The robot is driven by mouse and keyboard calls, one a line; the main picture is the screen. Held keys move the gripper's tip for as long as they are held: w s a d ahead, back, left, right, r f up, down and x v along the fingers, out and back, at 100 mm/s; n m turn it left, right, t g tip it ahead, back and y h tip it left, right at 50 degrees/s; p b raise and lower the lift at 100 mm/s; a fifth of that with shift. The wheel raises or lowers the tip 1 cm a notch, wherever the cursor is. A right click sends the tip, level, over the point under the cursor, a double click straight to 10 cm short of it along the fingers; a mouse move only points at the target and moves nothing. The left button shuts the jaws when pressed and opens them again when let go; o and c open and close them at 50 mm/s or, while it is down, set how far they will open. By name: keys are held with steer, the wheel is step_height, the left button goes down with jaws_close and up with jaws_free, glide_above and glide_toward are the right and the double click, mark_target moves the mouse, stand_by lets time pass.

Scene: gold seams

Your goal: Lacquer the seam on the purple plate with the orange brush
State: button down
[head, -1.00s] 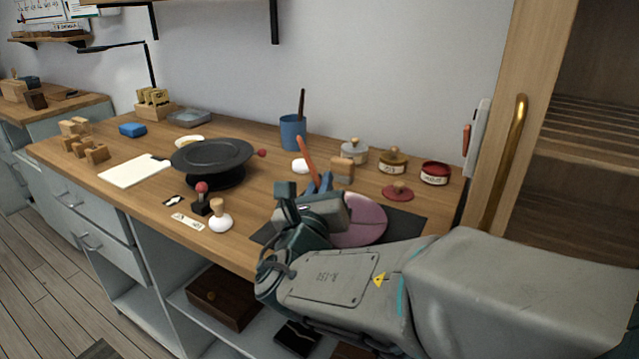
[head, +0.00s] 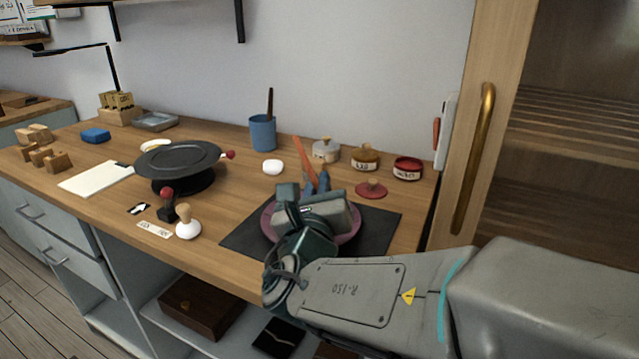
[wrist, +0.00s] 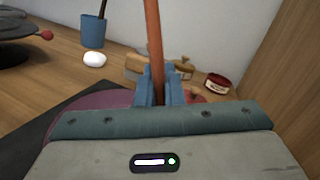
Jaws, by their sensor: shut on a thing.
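The purple plate (head: 350,238) lies on a dark mat (head: 378,235) near the front right of the bench. My arm and gripper cover most of it in the head view. It also shows in the wrist view (wrist: 95,100), partly behind my gripper's body; no seam can be made out. My gripper (head: 317,184) is shut on the orange brush, above the plate. The brush (head: 303,152) has an orange handle standing up and leaning a little left. In the wrist view the handle (wrist: 154,45) rises between the blue fingers (wrist: 158,88). The brush's tip is hidden.
A red-knobbed lid (head: 371,188) and several jars, one of them red (head: 407,168), stand behind the mat. A blue cup (head: 263,133), a white lump (head: 272,167) and a black turntable (head: 178,162) are to the left. A wooden cabinet (head: 455,190) bounds the right.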

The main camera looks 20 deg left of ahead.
steer(key=shift+w+d, duration=0.2)
steer(key=shift+d, duration=0.5)
steer(key=shift+w+d, duration=0.15)
steer(key=shift+d, duration=0.5)
steer(key=shift+r, duration=0.2)
step_height(320, 180, up, 8)
steer(key=p, duration=0.5)
steer(key=shift+f, duration=0.15)
step_height(320, 180, up, 4)
steer(key=p, duration=0.3)
steer(key=shift+r, duration=0.25)
steer(key=shift+w+p, duration=0.1)
steer(key=shift+p, duration=0.35)
stand_by(1.2)
